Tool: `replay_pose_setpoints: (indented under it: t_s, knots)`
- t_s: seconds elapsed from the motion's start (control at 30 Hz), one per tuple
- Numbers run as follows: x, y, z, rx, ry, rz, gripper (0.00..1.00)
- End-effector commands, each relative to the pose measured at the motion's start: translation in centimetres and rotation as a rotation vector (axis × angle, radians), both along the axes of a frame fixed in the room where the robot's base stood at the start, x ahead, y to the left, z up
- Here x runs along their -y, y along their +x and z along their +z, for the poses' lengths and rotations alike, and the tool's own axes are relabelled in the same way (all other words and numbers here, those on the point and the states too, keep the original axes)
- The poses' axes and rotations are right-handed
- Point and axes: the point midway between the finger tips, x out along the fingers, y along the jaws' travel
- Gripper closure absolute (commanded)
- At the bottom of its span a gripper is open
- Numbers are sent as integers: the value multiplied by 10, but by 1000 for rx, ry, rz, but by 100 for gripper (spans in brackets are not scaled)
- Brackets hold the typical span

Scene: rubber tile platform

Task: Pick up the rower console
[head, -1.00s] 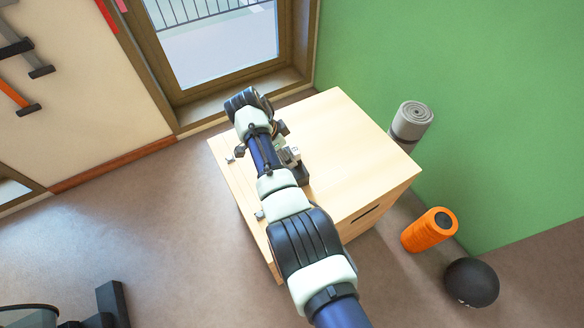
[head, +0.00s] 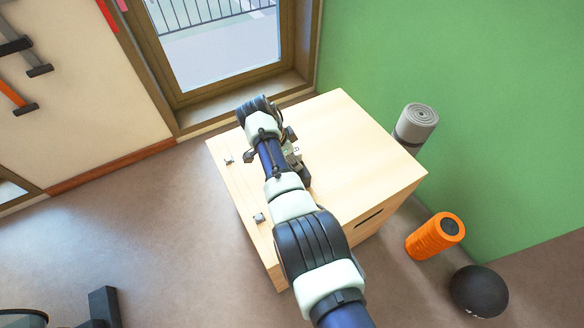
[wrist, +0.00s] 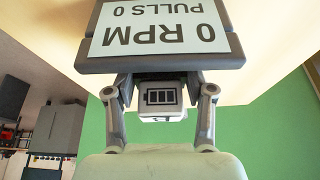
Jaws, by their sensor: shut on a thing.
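The rower console is a dark grey slab with a pale screen (wrist: 163,27) reading "0 RPM" and "PULLS 0", upside down across the top of the wrist view. My gripper (wrist: 165,80) is shut on it, with one finger on each side at its near edge. A white block with a battery-like mark (wrist: 161,98) shows between the fingers. In the head view my arm covers most of the gripper and console over the wooden box (head: 350,135). I cannot tell whether the console touches the box top.
Two small metal brackets, one here (head: 259,218), sit along the box's left edge. A rolled grey mat (head: 416,122), an orange foam roller (head: 434,238) and a black ball (head: 479,291) stand to the right by the green wall. The right part of the box top is clear.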

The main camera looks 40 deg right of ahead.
Motion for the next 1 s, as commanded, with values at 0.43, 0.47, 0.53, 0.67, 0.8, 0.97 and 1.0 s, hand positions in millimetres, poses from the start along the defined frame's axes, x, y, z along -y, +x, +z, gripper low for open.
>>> replay_pose_setpoints:
  t_s: [0.43,0.47,0.53,0.67,0.8,0.97,1.0]
  knots:
    - [0,1,19,3,-1,0,100]
    - [0,1,26,3,-2,-1,100]
    - [0,1,46,4,-3,-1,100]
    - [1,1,91,5,-3,0,100]
    - [0,1,136,5,-3,0,100]
    - [0,1,176,3,-2,-1,100]
    - [0,1,183,3,-2,0,100]
